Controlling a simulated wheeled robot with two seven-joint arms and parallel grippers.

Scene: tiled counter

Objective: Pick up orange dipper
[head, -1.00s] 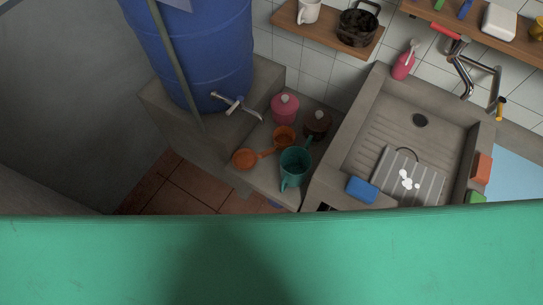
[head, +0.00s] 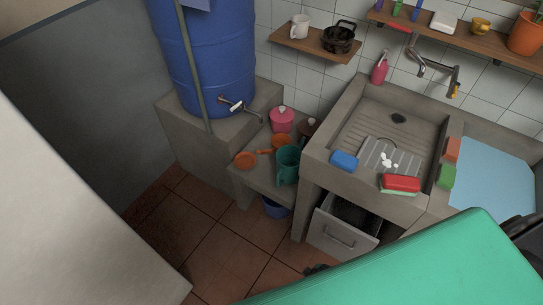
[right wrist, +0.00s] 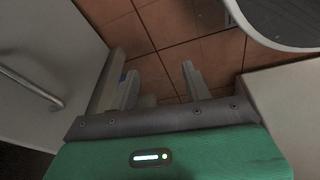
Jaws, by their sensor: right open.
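The orange dipper (head: 245,160) lies on a low concrete ledge beside the blue barrel, its round bowl toward the left and a handle toward the right. A second orange cup (head: 281,144) sits close behind it; I cannot tell where the handle ends. My right gripper (right wrist: 158,72) shows in the right wrist view, open and empty over the tiled floor, with no dipper in that view. My left gripper is not in view.
The concrete sink (head: 330,172) stands right of the ledge, with an open drawer (head: 340,240) below it. A blue barrel (head: 215,65) with a tap rises behind the ledge. A pink pot (head: 282,120) sits nearby. Tiled floor (head: 215,255) is clear in front.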

